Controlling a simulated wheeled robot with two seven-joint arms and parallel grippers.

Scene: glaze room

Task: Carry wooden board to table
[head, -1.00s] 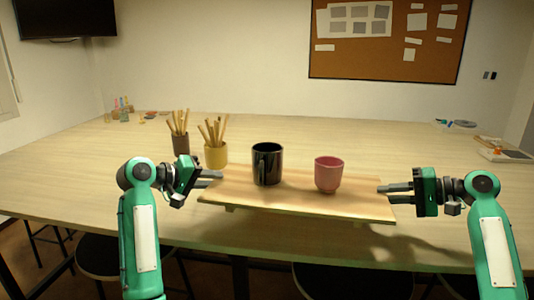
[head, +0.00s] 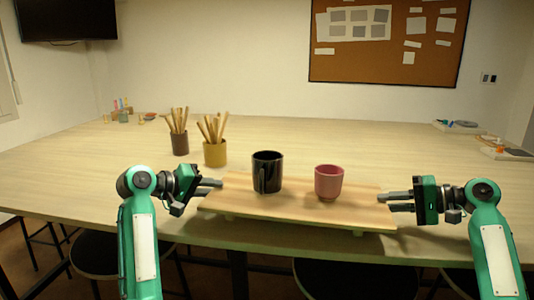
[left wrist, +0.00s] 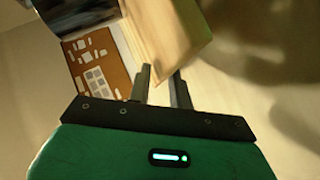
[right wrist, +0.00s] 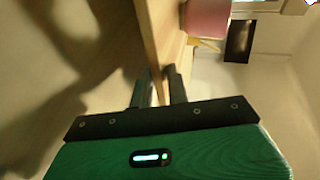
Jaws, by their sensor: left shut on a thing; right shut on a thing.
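The wooden board (head: 300,207) is level at the front part of the table (head: 100,165), with short feet beneath it. I cannot tell whether the feet touch the tabletop. A black mug (head: 267,172) and a pink cup (head: 329,183) stand upright on it. My left gripper (head: 219,187) is shut on the board's left end, and my right gripper (head: 386,202) on its right end. The left wrist view shows the board (left wrist: 165,30) between the fingers. The right wrist view shows the board's edge (right wrist: 152,35) at the fingers and the pink cup (right wrist: 208,18) beyond.
A dark pot (head: 180,144) and a yellow pot (head: 215,154), both holding wooden sticks, stand behind the board's left end. Small items lie at the table's far left and far right. The tabletop behind the board is otherwise clear. Dark stools (head: 350,278) stand below the front edge.

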